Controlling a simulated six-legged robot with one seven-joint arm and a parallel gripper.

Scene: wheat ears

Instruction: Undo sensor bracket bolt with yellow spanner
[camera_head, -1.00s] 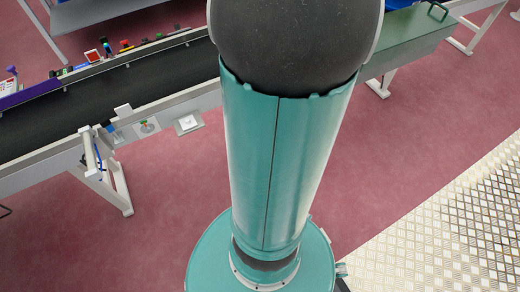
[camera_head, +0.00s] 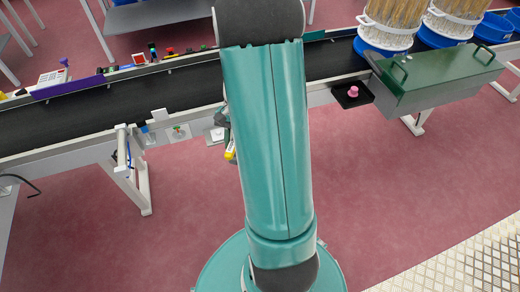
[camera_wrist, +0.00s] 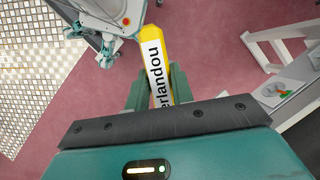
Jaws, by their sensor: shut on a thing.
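The yellow spanner (camera_wrist: 152,48) shows in the wrist view with a white label and dark lettering. My gripper (camera_wrist: 157,82) is shut on it, one green finger on each side, and it points away from the palm. In the head view a small yellow part of the spanner (camera_head: 230,153) shows beside my arm, below the conveyor's near rail. A light plate with a small green and orange fitting (camera_head: 180,132) sits on that rail, left of the spanner; it also shows at right in the wrist view (camera_wrist: 276,91). I cannot tell which part is the bracket bolt.
The dark conveyor (camera_head: 90,112) runs across the back on pale legs. A green lidded box (camera_head: 440,78), a black tray with a pink knob (camera_head: 352,93) and wheat containers (camera_head: 390,30) stand at right. The red floor (camera_head: 400,190) in front is open.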

